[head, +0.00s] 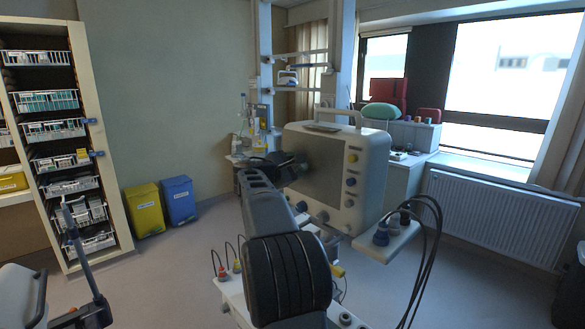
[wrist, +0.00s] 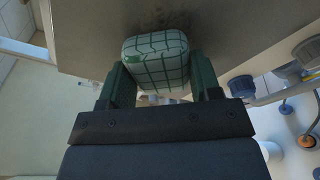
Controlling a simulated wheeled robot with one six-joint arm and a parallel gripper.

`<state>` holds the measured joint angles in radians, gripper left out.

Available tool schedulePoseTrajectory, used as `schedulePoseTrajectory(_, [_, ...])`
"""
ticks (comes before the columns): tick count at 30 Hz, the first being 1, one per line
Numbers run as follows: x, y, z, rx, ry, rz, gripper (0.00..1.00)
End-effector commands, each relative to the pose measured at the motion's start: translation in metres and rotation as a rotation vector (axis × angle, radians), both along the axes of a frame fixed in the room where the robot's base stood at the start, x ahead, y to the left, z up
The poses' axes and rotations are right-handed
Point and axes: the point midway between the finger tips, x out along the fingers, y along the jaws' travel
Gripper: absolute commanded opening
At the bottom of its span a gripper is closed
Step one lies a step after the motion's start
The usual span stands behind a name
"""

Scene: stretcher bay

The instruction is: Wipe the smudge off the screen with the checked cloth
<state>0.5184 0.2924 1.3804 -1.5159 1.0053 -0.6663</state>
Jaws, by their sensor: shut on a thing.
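The screen (head: 326,178) is the dark face of a cream monitor (head: 374,160) with a handle on top and coloured knobs at its right. My gripper (head: 297,167) is at the screen's left part in the head view. In the wrist view, my gripper (wrist: 160,88) is shut on the checked cloth (wrist: 155,60), a green-grey padded bundle with dark lines. The cloth lies against or very close to the screen (wrist: 90,32); I cannot tell if it touches. A faint darker patch shows on the screen above the cloth, perhaps the smudge. The cloth is not clear in the head view.
A side shelf (head: 388,240) with blue knobs and hanging black cables juts out right of the monitor. Yellow (head: 144,210) and blue (head: 179,200) bins stand by the left wall. A supply rack (head: 70,150) is at far left.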

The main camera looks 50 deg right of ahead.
Motion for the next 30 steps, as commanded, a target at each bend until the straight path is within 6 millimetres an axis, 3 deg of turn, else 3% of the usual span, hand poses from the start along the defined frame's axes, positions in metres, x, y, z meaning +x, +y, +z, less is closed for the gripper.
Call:
schedulePoseTrajectory(17, [-0.002,-0.01,0.0,0.0,0.0,-0.001,0.39])
schedulePoseTrajectory(30, [-0.034,-0.006,-0.002,0.0,-0.001,-0.002,0.39])
